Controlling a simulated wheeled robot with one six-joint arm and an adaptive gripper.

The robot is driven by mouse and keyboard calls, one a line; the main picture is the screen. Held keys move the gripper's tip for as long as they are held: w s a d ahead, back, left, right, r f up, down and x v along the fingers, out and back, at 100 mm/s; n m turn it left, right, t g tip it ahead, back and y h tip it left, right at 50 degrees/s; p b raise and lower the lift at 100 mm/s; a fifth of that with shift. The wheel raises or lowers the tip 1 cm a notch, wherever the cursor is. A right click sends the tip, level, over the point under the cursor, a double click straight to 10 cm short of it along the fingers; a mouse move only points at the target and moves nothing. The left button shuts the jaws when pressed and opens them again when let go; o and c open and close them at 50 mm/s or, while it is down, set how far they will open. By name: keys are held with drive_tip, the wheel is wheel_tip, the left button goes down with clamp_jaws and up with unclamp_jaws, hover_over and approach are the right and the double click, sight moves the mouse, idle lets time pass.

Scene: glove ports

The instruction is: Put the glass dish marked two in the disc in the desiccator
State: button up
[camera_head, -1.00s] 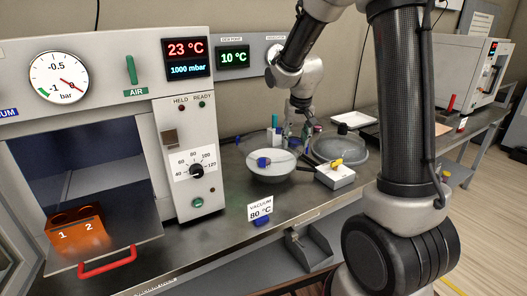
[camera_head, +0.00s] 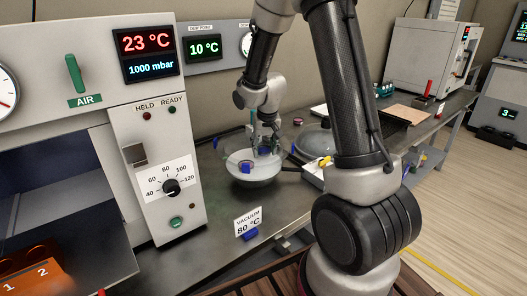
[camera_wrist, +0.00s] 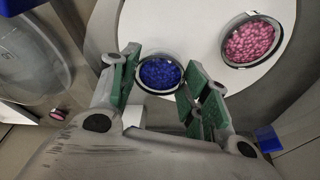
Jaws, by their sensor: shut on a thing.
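My gripper (camera_wrist: 160,90) is closed in on a round glass dish of blue beads (camera_wrist: 160,73), with a green-padded finger on each side. The dish is over or on the white disc (camera_wrist: 190,20); I cannot tell if it touches. A second dish, of pink beads (camera_wrist: 252,42), sits on the disc to the right. No number can be read on either dish.
A clear domed lid (camera_wrist: 30,60) lies left of the desiccator in the wrist view. The oven (camera_head: 160,130) stands at the left, with an orange block (camera_head: 30,275) marked 1 and 2. A "VACUUM 80 °C" card (camera_head: 248,222) stands at the bench's front.

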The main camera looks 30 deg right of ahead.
drive_tip(key=shift+f, duration=0.7)
drive_tip(key=o, duration=0.7)
drive_tip(key=shift+f, duration=0.15)
drive_tip(key=shift+o, duration=0.2)
drive_tip(key=s+r, duration=0.6)
drive_tip(key=r, duration=0.4)
drive_tip(key=s+r, duration=0.6)
drive_tip(key=r, duration=0.4)
drive_tip(key=s+r+n+t, duration=0.1)
drive_tip(key=s+r+n, duration=0.1)
drive_tip(key=s, duration=1.5)
drive_tip(key=shift+a+r+n+y, duration=0.2)
drive_tip(key=shift+r+n+y, duration=0.1)
drive_tip(key=shift+r+y, duration=0.15)
